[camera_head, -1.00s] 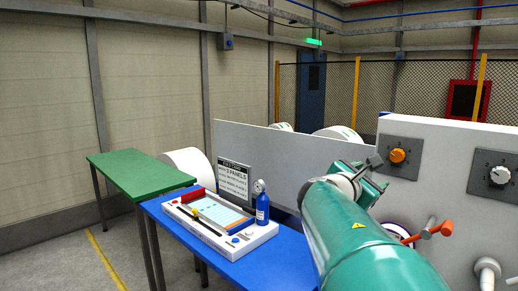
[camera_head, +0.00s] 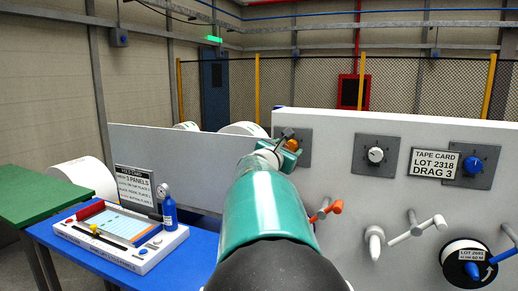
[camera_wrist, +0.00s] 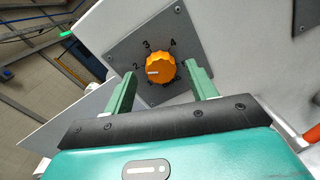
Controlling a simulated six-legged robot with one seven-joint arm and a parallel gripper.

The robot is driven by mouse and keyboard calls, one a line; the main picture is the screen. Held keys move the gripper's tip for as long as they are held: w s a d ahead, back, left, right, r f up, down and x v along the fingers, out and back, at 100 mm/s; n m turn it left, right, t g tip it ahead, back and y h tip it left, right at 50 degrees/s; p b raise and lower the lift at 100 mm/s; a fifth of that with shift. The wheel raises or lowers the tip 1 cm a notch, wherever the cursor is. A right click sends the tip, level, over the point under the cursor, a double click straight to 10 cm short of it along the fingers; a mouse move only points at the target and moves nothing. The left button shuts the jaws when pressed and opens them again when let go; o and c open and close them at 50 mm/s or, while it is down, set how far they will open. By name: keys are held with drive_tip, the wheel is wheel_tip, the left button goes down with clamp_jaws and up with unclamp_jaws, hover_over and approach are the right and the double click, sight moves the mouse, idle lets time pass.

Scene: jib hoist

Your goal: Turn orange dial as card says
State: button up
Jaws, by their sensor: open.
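The orange dial (camera_wrist: 161,68) sits on a grey plate with numbers; 2, 3 and 4 are legible. Its white mark points left in the wrist view, close to the 2. My gripper (camera_wrist: 163,73) is open, with one finger on each side of the dial and visible gaps; I cannot tell how deep the fingertips reach. In the head view my gripper (camera_head: 290,150) largely covers the dial. The tape card (camera_head: 435,163) on the white panel reads "LOT 2318 DRAG 3".
A blue table (camera_head: 190,262) with a tray and blue bottle (camera_head: 169,212) stands left.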

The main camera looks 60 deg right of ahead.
drive_tip(key=shift+d, duration=0.5)
drive_tip(key=c, duration=1)
drive_tip(key=shift+m, duration=0.3)
drive_tip(key=m, duration=1.1)
drive_tip(key=shift+y, duration=0.4)
